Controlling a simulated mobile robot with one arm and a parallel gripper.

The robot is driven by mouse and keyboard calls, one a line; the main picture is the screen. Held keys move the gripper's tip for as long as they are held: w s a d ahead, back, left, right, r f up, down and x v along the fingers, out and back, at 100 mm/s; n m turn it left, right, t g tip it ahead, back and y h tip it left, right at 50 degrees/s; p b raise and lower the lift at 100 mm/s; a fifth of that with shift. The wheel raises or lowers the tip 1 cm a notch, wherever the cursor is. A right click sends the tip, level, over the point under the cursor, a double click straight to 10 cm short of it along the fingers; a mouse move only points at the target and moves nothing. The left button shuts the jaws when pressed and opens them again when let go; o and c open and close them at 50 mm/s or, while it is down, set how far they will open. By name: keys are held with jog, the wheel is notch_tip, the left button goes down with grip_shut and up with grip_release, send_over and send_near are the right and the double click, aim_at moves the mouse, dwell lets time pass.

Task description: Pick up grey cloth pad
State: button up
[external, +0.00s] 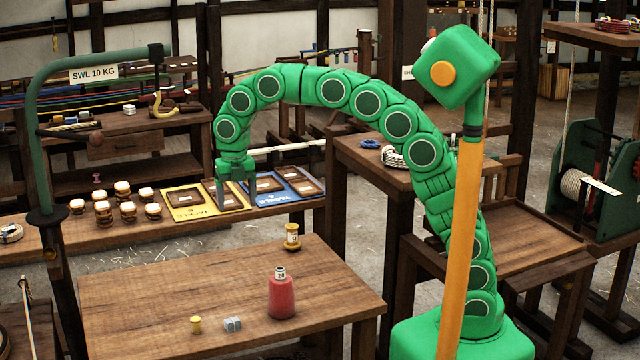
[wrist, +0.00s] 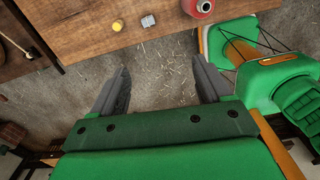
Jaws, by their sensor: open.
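The grey cloth pad (external: 232,324) is a small folded grey block lying on the near wooden table, between a small yellow spool and a red bottle. It also shows in the wrist view (wrist: 148,21) near the table's edge. My gripper (external: 237,207) is open and empty, pointing down, high and well away from the pad. In the wrist view the two dark fingers of my gripper (wrist: 161,88) are spread apart over bare floor, with the pad beyond them at the top.
The red bottle (external: 281,297) stands right of the pad, and the yellow spool (external: 196,324) is at its left. A yellow-and-black spool (external: 291,237) stands at the table's back edge. The wooden table (external: 150,300) is otherwise clear. A green crane post (external: 40,150) rises at the left.

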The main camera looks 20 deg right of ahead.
jog(key=s+a+f+n, duration=0.1)
jog(key=a+n, duration=0.1)
jog(key=a, duration=0.2)
send_over(232, 320)
jog(key=f, duration=2.5)
jog(key=shift+d+f, duration=0.2)
jog(key=shift+f, duration=0.2)
jog(key=shift+a+f, duration=0.2)
jog(key=shift+f, duration=4.05)
jog(key=c, duration=1.1)
